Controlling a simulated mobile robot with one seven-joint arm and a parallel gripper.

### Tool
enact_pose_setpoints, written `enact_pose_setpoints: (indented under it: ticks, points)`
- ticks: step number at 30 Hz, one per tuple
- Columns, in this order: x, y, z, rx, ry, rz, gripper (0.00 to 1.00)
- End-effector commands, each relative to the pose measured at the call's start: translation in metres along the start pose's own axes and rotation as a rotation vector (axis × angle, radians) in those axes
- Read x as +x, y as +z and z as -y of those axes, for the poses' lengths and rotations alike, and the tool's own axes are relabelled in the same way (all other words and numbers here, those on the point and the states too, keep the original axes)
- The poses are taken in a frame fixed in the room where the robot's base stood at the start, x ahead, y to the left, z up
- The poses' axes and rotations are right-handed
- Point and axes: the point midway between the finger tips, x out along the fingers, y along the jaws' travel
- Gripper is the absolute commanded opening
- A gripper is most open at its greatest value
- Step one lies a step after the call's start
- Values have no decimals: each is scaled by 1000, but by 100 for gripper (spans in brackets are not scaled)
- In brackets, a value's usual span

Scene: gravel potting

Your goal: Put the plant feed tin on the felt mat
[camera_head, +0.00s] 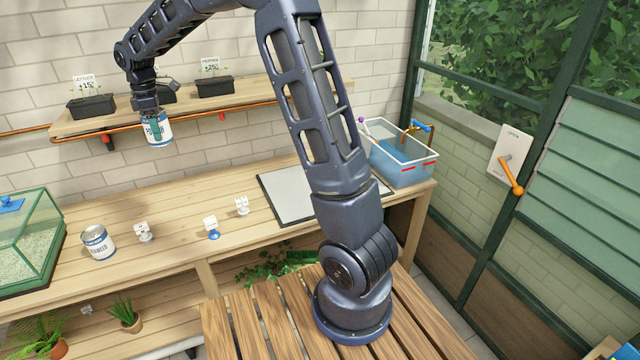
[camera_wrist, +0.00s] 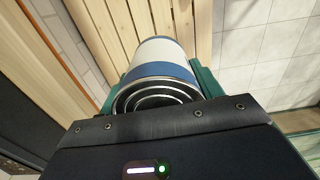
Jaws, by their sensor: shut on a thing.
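My gripper (camera_head: 155,122) is shut on a white and blue tin (camera_head: 161,137), held in the air above the left part of the bench. The tin's label is partly hidden and I cannot read it. In the wrist view the tin (camera_wrist: 163,55) sits between the two green fingers, its ringed metal end towards the camera. A flat light grey mat (camera_head: 287,192) with a dark border lies on the bench, partly hidden behind my arm; it looks like the felt mat. Nothing shows on its visible part.
Another white and blue tin (camera_head: 97,243) stands on the bench (camera_head: 180,200) near a glass tank (camera_head: 30,240). Several small white-tagged items, one the blue-based tag (camera_head: 212,228), stand right of it. A shelf (camera_head: 190,105) with planters runs behind. A water basin (camera_head: 402,157) is at right.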

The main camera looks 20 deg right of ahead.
Motion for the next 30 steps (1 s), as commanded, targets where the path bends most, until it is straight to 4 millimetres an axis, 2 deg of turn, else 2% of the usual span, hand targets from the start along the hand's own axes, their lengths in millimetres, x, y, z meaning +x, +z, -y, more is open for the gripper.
enact_pose_setpoints:
  ticks: [1, 3, 10, 16, 20, 23, 26, 30]
  points:
    - [-15, 0, 0, 0, 3, -2, 31]
    - [-31, 0, -1, 1, 3, -2, 31]
    - [-75, 0, 0, 1, 1, -1, 31]
    - [-71, 41, -13, 110, 0, 3, 31]
    - [-72, 72, -21, 198, 1, 4, 31]
    - [-72, 104, -28, 286, 2, 6, 31]
    - [-72, 143, -34, 394, 3, 7, 31]
    - [-73, 204, -38, 565, 4, 9, 31]
